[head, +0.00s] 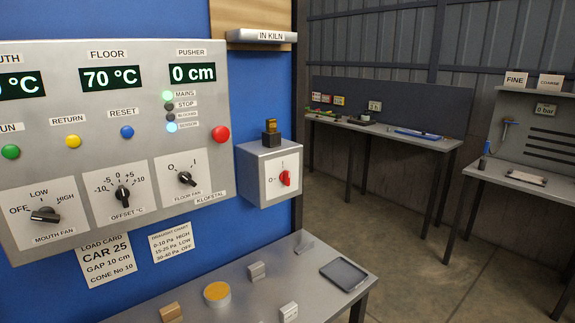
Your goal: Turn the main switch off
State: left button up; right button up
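A grey switch box (268,172) is fixed at the right edge of the blue wall, beside the control panel. A red rotary knob (285,178) sits on its white front plate, with an O mark at its left and an I mark above it. The knob looks about upright, towards the I. The control panel (120,220) carries a lit green lamp (168,95) labelled MAINS. Neither of my grippers is in view.
An amber lamp (270,132) stands on top of the switch box. A red button (221,134) is on the panel to its left. A metal table (240,290) below holds small blocks, a round yellow-topped piece and a dark tray (344,274). Workbenches stand at the right.

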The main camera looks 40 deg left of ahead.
aim_at(285, 177)
jog(key=u, duration=0.85)
jog(key=i, duration=1)
jog(key=u, duration=1)
